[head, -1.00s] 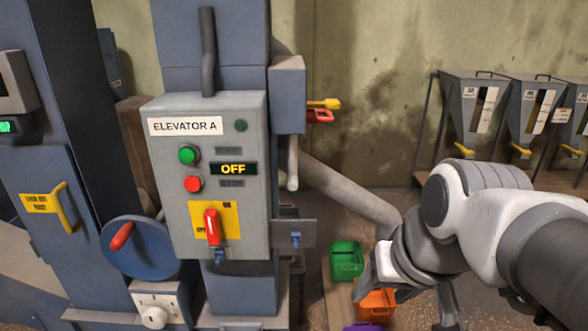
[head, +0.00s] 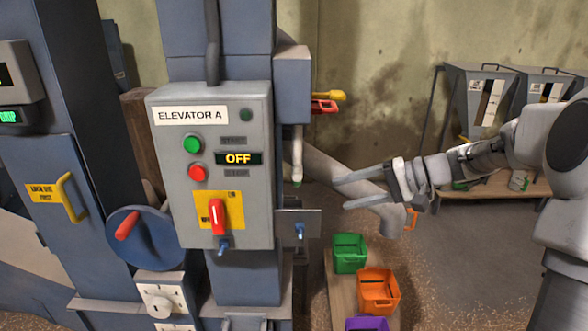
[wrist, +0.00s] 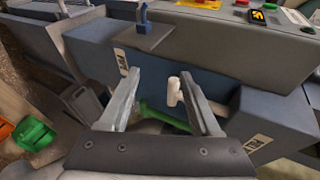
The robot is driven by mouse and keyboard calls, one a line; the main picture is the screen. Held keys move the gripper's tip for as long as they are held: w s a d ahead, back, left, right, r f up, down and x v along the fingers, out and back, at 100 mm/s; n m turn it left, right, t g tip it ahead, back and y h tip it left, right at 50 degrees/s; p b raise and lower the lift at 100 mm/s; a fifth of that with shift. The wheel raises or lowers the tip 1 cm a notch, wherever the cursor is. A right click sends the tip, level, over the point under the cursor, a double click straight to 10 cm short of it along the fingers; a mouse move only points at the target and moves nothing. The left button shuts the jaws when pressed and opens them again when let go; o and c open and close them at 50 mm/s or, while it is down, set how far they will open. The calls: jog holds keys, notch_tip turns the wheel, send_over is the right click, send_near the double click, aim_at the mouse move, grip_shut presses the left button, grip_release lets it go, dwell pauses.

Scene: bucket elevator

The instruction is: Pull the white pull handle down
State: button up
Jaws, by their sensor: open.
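The white pull handle (head: 297,155) hangs upright below the grey box on the right side of the elevator column. Its lower tip looks green. My gripper (head: 341,193) is open and empty, to the right of the handle and about level with its lower end, fingers pointing left toward it. In the wrist view, a white T-shaped piece (wrist: 174,88), which looks like the handle, shows between my two open fingers (wrist: 160,72), nearer the right one. I cannot tell the exact distance; no contact shows.
The Elevator A panel (head: 258,205) reads OFF, with a red switch (head: 217,217). A small bracket with a blue lever (head: 300,231) sits below the handle. A grey pipe (head: 340,172) runs behind. Green (head: 349,262) and orange (head: 378,300) bins stand below.

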jog(key=w+d+t+y, duration=0.2)
jog(key=w+d+t, duration=0.1)
jog(key=w+d, duration=0.15)
send_near(297, 174)
jog(key=shift+m, duration=0.4)
jog(key=x, duration=0.3)
jog(key=w+x, duration=0.1)
jog(key=x, duration=0.3)
jog(key=p+x, duration=0.1)
jog(key=x, duration=0.2)
jog(key=shift+w+f, duration=0.35)
jog(key=shift+f, duration=0.1)
jog(key=shift+c, duration=0.2)
grip_shut()
